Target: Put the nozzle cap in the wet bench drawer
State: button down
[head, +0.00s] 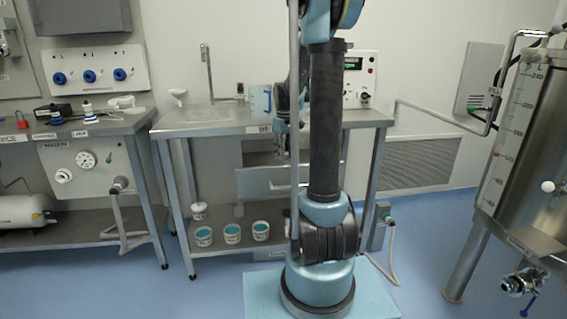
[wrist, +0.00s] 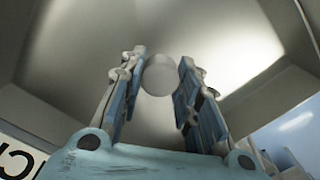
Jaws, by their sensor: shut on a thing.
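The nozzle cap (wrist: 160,76) is a small pale grey round piece between my fingertips in the wrist view. My gripper (wrist: 161,84) is shut on it. In the head view my gripper (head: 281,152) points down over the wet bench drawer (head: 262,183), which stands pulled out below the bench top. The cap cannot be made out in the head view. Grey metal walls and a flat grey surface fill the wrist view behind the cap. The gap between cap and drawer floor is hard to tell.
The steel wet bench (head: 215,126) carries a funnel (head: 177,96) and a blue-marked jug (head: 260,100). Several teal-topped tubs (head: 232,233) stand on its lower shelf. A steel tank (head: 522,150) stands at the right.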

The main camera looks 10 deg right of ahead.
jog(key=shift+f, duration=1.9)
jog(key=c, duration=1.2)
grip_release()
